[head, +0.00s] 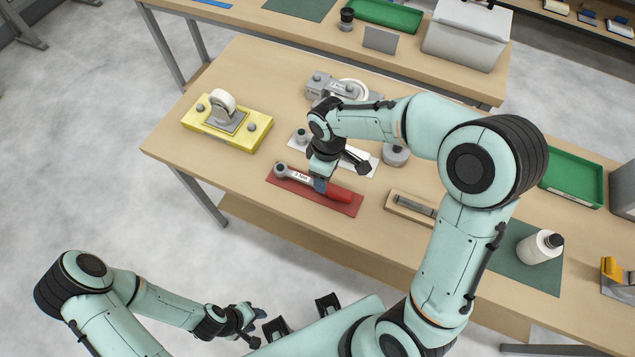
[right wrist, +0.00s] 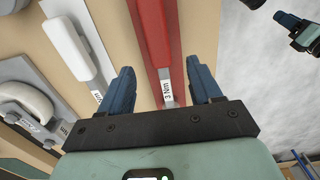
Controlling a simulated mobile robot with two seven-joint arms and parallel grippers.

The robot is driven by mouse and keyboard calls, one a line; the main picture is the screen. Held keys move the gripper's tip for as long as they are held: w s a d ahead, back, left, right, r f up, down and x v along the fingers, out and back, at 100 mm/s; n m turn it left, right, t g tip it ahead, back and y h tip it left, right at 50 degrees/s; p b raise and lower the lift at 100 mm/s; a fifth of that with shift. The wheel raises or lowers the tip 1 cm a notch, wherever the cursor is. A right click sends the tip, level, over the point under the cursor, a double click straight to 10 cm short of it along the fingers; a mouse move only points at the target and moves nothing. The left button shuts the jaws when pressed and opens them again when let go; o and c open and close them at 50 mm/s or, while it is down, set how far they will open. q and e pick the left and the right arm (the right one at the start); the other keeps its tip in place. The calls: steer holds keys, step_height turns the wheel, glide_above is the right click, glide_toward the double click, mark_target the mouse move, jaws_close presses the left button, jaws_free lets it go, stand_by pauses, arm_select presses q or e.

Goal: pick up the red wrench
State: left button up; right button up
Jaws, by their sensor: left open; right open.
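The red wrench (head: 334,189) lies on a red mat (head: 286,183) near the table's front edge, its grey ratchet head to the left. My right gripper (head: 320,186) is over the wrench's middle and partly hides it. In the right wrist view, that gripper (right wrist: 160,72) is open, its blue fingers on either side of the wrench (right wrist: 152,35), whose label reads 3 Nm. I cannot tell how far the fingers are above the mat. My left gripper (head: 252,318) is open and empty, away from the table.
A yellow block with a caster (head: 229,124) stands at the left. Behind the wrench are a white mat (head: 361,166), a grey round part (head: 395,156) and a grey bracket (head: 325,88).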

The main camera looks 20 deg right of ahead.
step_height(320, 180, down, 3)
steer(key=shift+d+r, duration=0.1)
steer(key=shift+r, duration=0.05)
step_height(320, 180, down, 5)
steer(key=shift+c, duration=0.3)
jaws_close()
